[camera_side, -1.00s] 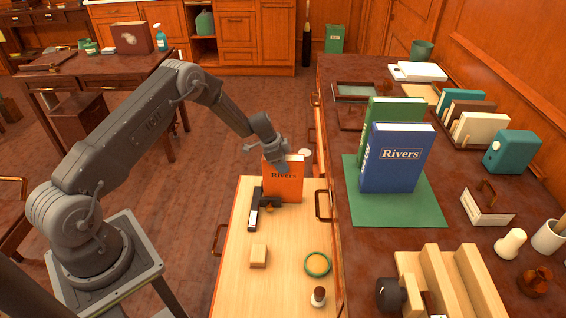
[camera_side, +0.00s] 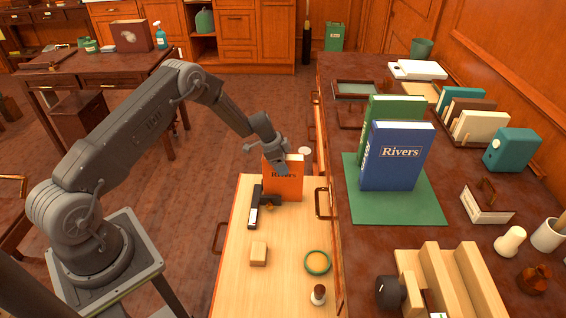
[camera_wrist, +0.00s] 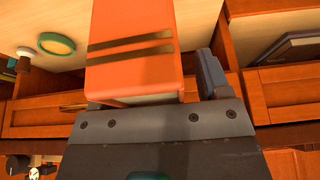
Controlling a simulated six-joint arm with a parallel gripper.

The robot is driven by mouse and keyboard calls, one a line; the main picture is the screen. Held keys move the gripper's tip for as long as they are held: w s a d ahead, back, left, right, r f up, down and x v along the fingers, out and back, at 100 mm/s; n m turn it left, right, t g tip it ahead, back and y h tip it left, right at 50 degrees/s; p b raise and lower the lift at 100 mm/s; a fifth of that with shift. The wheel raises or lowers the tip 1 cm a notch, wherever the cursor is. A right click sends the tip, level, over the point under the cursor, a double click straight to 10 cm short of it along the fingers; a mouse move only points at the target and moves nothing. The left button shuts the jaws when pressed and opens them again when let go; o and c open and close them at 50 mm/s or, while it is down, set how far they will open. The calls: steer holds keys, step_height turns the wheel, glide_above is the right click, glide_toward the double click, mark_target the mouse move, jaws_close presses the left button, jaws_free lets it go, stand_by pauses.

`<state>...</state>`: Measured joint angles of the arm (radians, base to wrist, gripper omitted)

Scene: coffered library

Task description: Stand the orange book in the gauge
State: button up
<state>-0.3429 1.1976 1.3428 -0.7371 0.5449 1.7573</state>
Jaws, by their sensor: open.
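The orange book (camera_side: 284,187) stands upright in the pale open drawer, its cover lettering partly covered by my gripper (camera_side: 277,163). In the wrist view the orange book (camera_wrist: 135,50) shows its spine with gold bands, close up against my gripper. My gripper is open at the top of the book. One finger shows right of the book in the wrist view; the other is hidden. A pale wooden slotted block with a black knob (camera_side: 389,292), which looks like the gauge (camera_side: 445,280), is on the desk at the lower right, cut off by the frame edge.
A dark stapler-like object (camera_side: 254,207) lies beside the book. A pale block (camera_side: 258,253), a green ring (camera_side: 317,263) and a small stamp (camera_side: 318,295) are nearer in the drawer. Blue (camera_side: 398,160) and green (camera_side: 392,108) books stand on a green mat (camera_side: 400,208) on the desk.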

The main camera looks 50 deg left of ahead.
steer(key=shift+r, duration=3)
steer(key=shift+d+r, duration=0.1)
steer(key=shift+r, duration=0.15)
steer(key=s+d+r+n, duration=0.1)
steer(key=s+d+r, duration=0.3)
steer(key=r, duration=0.5)
steer(key=s+d+r+n+y, duration=0.1)
steer(key=s+d+r, duration=0.25)
steer(key=r, duration=0.45)
steer(key=s+d+r+n, duration=0.25)
steer(key=s+r, duration=0.25)
steer(key=r, duration=0.4)
steer(key=s+d+r+n+t+y, duration=0.1)
steer(key=s+d+r+n, duration=0.1)
steer(key=s, duration=1)
steer(key=s+d+r+n+t+y, duration=0.1)
steer(key=s+d+r+n, duration=0.1)
steer(key=s, duration=1)
steer(key=shift+d+r, duration=0.25)
steer(key=shift+d, duration=0.15)
